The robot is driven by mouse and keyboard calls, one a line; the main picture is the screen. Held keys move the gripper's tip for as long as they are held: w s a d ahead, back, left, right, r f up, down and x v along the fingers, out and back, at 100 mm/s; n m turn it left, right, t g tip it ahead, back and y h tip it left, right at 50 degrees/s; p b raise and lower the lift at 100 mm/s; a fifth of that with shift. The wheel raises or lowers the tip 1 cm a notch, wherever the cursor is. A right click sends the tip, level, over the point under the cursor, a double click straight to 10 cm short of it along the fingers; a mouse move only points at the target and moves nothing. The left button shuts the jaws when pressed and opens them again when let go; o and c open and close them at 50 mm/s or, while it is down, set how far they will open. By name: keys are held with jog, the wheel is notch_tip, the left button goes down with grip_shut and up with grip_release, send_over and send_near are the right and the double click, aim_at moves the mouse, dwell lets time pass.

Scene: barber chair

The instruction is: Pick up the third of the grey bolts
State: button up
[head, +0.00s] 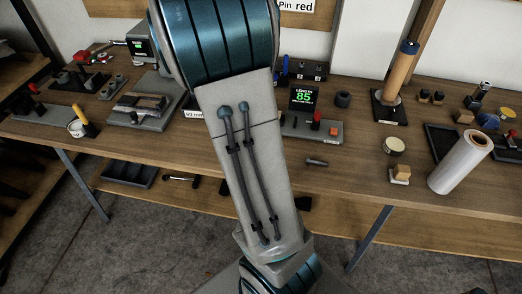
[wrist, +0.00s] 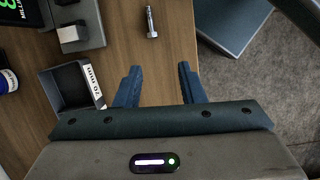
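A grey bolt (head: 317,162) lies on the workbench near its front edge, right of my arm in the head view. A grey bolt (wrist: 151,22) also lies on the wood at the top of the wrist view, with its head toward the bottom of that view. My gripper (wrist: 160,68) has its two blue fingers spread wide with nothing between them. The bolt is beyond the fingertips, apart from them. In the head view my arm hides the gripper and part of the bench. I see no other grey bolt clearly.
A dark open box (wrist: 75,88) with a "mm" label stands left of the fingers. A length display reading 85 (head: 303,98) stands at the back of the bench (head: 350,185). Wood around the bolt is clear.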

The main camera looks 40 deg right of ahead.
jog(key=shift+n+g+h, duration=0.3)
jog(key=shift+n+g, duration=0.1)
jog(key=x, duration=0.3)
jog(key=d+x, duration=0.1)
jog(key=x, duration=0.2)
jog(key=w+x, duration=0.1)
jog(key=x, duration=0.2)
jog(key=shift+d, duration=0.35)
jog(key=shift+x, duration=2.9)
jog(key=shift+s+a, duration=0.1)
jog(key=shift+a, duration=0.05)
grip_shut()
